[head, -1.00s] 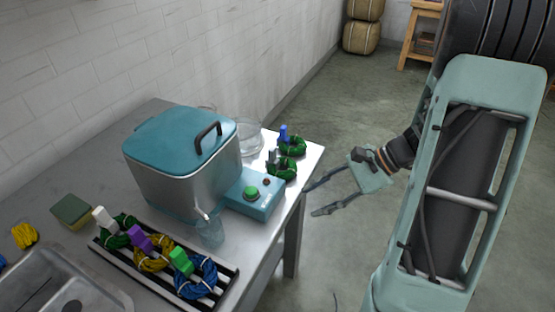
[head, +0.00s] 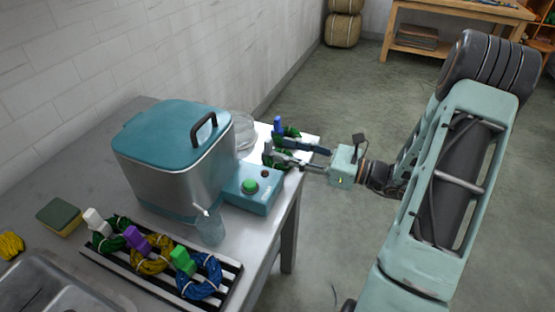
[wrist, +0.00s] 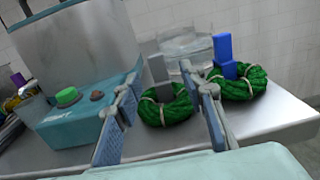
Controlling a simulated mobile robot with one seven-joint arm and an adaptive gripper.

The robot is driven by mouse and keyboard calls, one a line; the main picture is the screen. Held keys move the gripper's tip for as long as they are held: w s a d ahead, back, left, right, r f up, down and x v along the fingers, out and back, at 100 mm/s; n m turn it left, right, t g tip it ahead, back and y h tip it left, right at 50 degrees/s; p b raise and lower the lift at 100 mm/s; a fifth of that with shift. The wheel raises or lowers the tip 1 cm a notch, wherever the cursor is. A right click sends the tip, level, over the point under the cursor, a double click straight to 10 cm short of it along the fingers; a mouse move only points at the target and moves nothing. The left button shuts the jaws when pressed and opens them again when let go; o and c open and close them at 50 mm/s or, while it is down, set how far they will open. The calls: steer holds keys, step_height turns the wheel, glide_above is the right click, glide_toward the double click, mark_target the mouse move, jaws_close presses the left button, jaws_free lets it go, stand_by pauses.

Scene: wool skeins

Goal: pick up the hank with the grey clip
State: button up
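The hank with the grey clip (wrist: 166,112) is a dark green coil tied with pale bands, lying on the metal table (wrist: 60,160) near its edge. Its grey clip (wrist: 158,72) stands up at the back of the coil. In the head view it is mostly hidden by my gripper (head: 273,150). My gripper is open, and in the wrist view its blue-padded fingers (wrist: 165,102) show on either side of the hank. I cannot tell whether they touch it.
A second green hank with a blue clip (wrist: 242,84) lies close beyond the right finger. A teal control box (head: 254,190) and lidded tank (head: 178,165) stand to the left. A glass vessel (head: 243,133) is behind. A slatted rack (head: 215,293) holds other clipped hanks.

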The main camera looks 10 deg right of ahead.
mark_target(271, 145)
steer(key=x, duration=0.5)
steer(key=shift+a+r+b, duration=0.2)
steer(key=shift+b, duration=0.2)
jaws_close()
steer(key=shift+r, duration=0.1)
